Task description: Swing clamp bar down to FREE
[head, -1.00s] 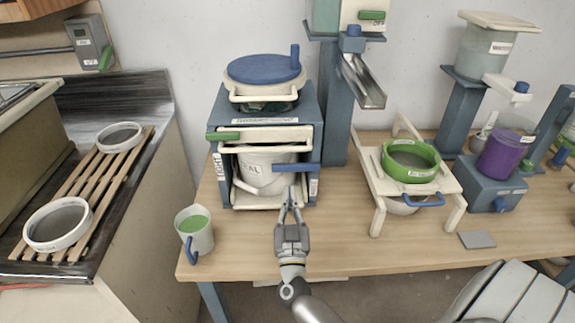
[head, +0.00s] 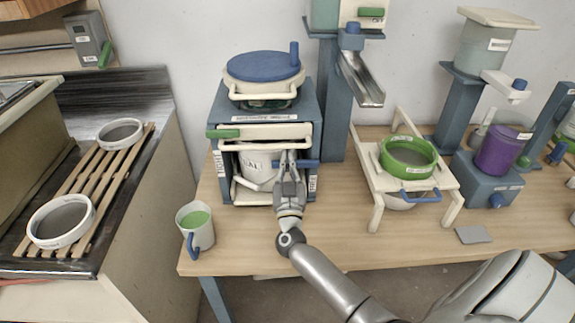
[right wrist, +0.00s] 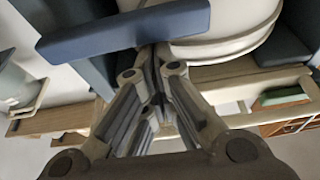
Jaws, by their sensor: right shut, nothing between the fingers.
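The blue bar (head: 305,164) sticks out level across the front of the blue mixer frame (head: 311,125), at the right of the white bucket (head: 262,162). It also shows large in the right wrist view (right wrist: 125,30). A cream bar (head: 265,132) with a green grip crosses above the bucket. I cannot tell for certain which of these is the clamp bar, nor read a FREE label. My right gripper (head: 288,154) is shut and empty, its fingertips close to the blue bar in front of the bucket. Contact with the bar cannot be told. My left gripper is not in view.
A cup of green glaze (head: 195,222) stands at the table's front left. A cream stand (head: 446,180) with a green sieve (head: 408,152) is to the right, beside a purple container (head: 500,150). The table (head: 340,240) is clear between mixer and stand.

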